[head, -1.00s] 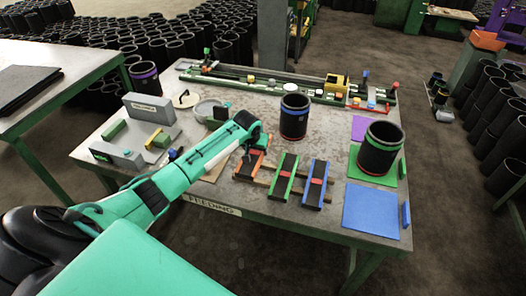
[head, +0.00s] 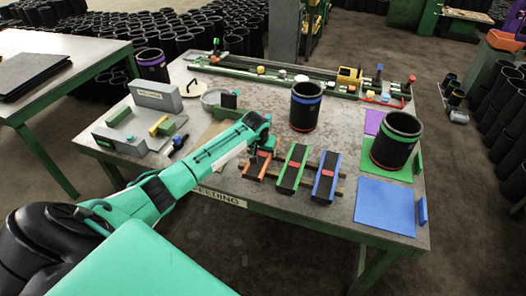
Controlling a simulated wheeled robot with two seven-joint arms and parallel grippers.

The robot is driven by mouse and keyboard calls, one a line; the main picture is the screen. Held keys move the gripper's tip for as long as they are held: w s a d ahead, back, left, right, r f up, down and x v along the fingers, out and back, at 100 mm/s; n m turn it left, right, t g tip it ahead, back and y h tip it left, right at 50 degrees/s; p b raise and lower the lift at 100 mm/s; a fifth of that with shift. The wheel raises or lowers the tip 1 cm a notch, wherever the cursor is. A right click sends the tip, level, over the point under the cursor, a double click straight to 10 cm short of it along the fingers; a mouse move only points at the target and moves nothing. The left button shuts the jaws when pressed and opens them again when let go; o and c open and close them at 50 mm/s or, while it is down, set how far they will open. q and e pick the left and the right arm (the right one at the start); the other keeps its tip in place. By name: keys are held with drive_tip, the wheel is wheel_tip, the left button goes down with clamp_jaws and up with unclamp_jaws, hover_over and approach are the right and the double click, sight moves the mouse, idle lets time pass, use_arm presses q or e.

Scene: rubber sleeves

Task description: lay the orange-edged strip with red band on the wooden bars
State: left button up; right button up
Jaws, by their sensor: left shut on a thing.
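The orange-edged strip with red band (head: 256,168) is a short black strip at the left of a row of three. It lies across or just above the wooden bars (head: 340,193); I cannot tell if it touches them. My left gripper (head: 264,150) is shut on its far end, and the fingers are small and partly hidden by the arm. A green-edged strip (head: 291,170) and a blue-edged strip (head: 326,178), each with a red band, lie across the bars to its right. My right gripper is not in view.
A black sleeve with blue and red bands (head: 305,108) stands behind the strips. Another sleeve (head: 396,140) stands on a green mat at the right, near a blue mat (head: 384,206). A grey fixture (head: 150,97) is at the left. A long green-ended rail (head: 300,78) runs along the back.

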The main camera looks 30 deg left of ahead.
use_arm(q)
drive_tip(key=shift+f, duration=0.6)
idle(0.4)
drive_tip(key=o, duration=1.1)
drive_tip(key=shift+o, duration=0.2)
